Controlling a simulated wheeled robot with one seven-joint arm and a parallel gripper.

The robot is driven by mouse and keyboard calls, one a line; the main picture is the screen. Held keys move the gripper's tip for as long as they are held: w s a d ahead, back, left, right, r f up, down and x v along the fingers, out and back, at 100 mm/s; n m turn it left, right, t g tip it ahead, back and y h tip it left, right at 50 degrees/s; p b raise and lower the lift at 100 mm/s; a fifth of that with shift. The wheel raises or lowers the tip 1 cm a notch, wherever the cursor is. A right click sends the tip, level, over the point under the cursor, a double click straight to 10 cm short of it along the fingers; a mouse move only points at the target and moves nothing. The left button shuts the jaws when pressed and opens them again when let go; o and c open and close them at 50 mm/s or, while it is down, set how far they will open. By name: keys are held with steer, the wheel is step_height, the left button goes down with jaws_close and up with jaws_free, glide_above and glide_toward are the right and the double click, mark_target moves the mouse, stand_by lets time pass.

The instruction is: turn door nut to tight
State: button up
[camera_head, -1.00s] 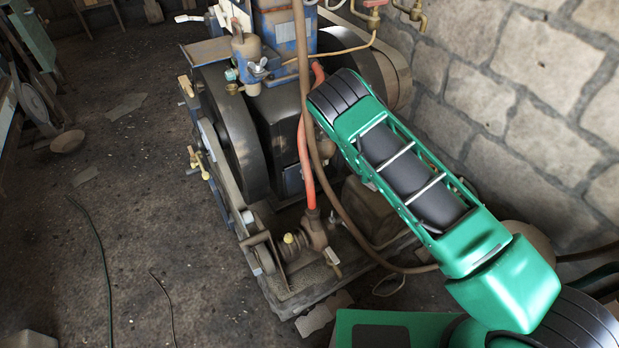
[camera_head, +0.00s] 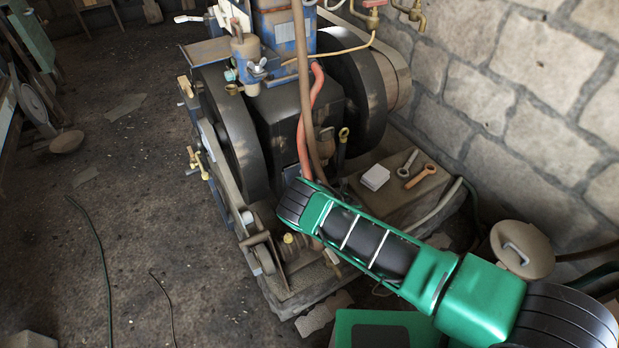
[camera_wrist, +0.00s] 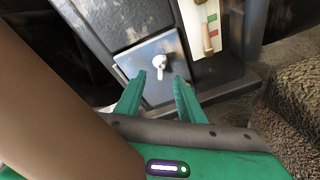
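The door nut (camera_wrist: 160,65) is a pale wing-shaped nut on a square grey metal door (camera_wrist: 153,90) in the engine's dark housing, seen in the wrist view. My gripper (camera_wrist: 159,77) is open, with its two green fingers apart and pointing at the door. The nut shows between and just beyond the fingertips, and nothing is held. I cannot tell whether either finger touches the door. In the head view my green arm reaches to the foot of the engine (camera_head: 335,115); the gripper and the nut are hidden there.
A brown hose (camera_head: 302,80) and a red hose (camera_head: 316,95) hang in front of the engine; the brown one fills the wrist view's left side. The stone wall stands at right.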

mark_target(305, 173)
steer(key=x, duration=0.7)
steer(key=shift+w+f, duration=0.1)
steer(key=shift+w, duration=0.05)
